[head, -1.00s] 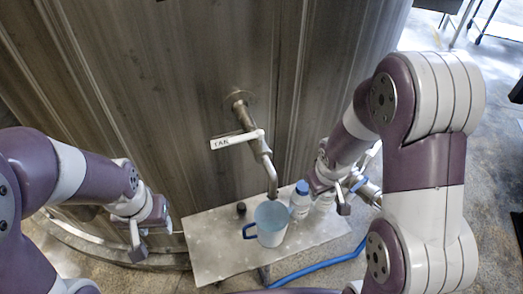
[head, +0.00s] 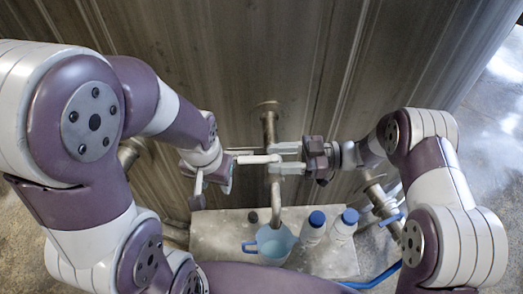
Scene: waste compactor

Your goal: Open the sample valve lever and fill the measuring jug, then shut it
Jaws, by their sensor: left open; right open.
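The sample valve's pipe (head: 269,124) comes out of the tank wall, and its spout (head: 275,194) points down. The pale valve lever (head: 256,159) extends left from the valve. My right gripper (head: 277,158) is open and comes in from the right. Its two fingers point left, one above and one below the valve end of the lever; I cannot tell whether they touch it. My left gripper (head: 213,184) is open and empty, just left of the lever's outer end. The light blue measuring jug (head: 270,246) stands upright below the spout, handle left. Its fill level is unclear.
The jug stands on a metal shelf (head: 215,233) with a small black cap (head: 252,217) and two blue-capped bottles (head: 313,228) to the jug's right. A blue hose (head: 376,281) runs at the lower right. The tank wall (head: 200,60) is close behind.

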